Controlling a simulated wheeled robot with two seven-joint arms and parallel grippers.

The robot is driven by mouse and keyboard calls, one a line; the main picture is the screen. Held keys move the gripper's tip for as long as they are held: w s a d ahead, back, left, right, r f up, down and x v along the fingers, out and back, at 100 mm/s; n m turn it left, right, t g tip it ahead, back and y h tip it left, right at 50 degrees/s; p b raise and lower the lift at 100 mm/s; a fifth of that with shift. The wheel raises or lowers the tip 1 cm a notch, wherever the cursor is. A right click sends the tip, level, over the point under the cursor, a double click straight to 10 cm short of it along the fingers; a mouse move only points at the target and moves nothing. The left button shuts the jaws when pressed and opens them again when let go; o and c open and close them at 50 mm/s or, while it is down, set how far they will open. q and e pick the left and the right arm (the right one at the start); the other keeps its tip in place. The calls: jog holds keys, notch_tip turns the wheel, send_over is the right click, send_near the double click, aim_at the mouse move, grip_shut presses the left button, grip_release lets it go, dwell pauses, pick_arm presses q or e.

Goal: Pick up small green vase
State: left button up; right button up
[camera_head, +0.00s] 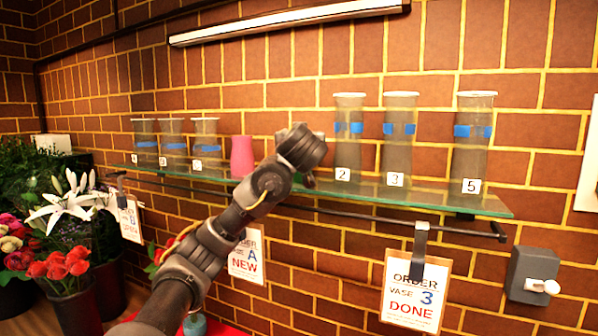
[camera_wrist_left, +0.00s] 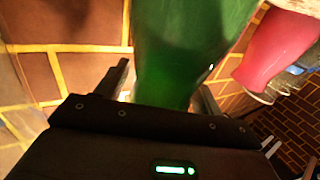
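The small green vase (camera_wrist_left: 190,45) fills the upper middle of the left wrist view, in front of my left gripper (camera_wrist_left: 163,88). One finger is on each side of its narrow end. A gap shows between the left-hand finger and the vase; the other finger is close to the vase, and I cannot tell whether it touches. In the head view my left arm reaches up to the glass shelf (camera_head: 430,195), and its wrist hides nearly all of the vase. My right gripper is not in view.
A pink vase (camera_head: 242,157) stands on the shelf just left of my wrist and also shows in the left wrist view (camera_wrist_left: 277,48). Clear vases with blue bands stand on both sides, including vase 2 (camera_head: 348,150). Order cards (camera_head: 411,293) hang below. Flowers (camera_head: 65,265) stand lower left.

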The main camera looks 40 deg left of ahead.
pick_arm(q)
grip_shut()
jog(key=shift+a+r, duration=0.1)
jog(key=shift+r, duration=0.05)
dwell(0.4)
jog(key=shift+r+b, duration=0.25)
jog(key=shift+b, duration=0.2)
jog(key=s+d+r+b, duration=0.1)
jog(key=r, duration=0.1)
jog(key=s+d+r+b, duration=0.1)
jog(key=r, duration=0.2)
jog(key=s+d+r+b, duration=0.1)
jog(key=r, duration=0.1)
jog(key=shift+s+r+b, duration=0.3)
jog(key=shift+r, duration=0.05)
jog(key=s+d+r+b, duration=0.4)
jog(key=s+d, duration=0.1)
jog(key=s, duration=0.2)
jog(key=shift+s+d+r+b, duration=0.15)
jog(key=shift+d+r+b, duration=0.1)
jog(key=shift+d+b, duration=0.15)
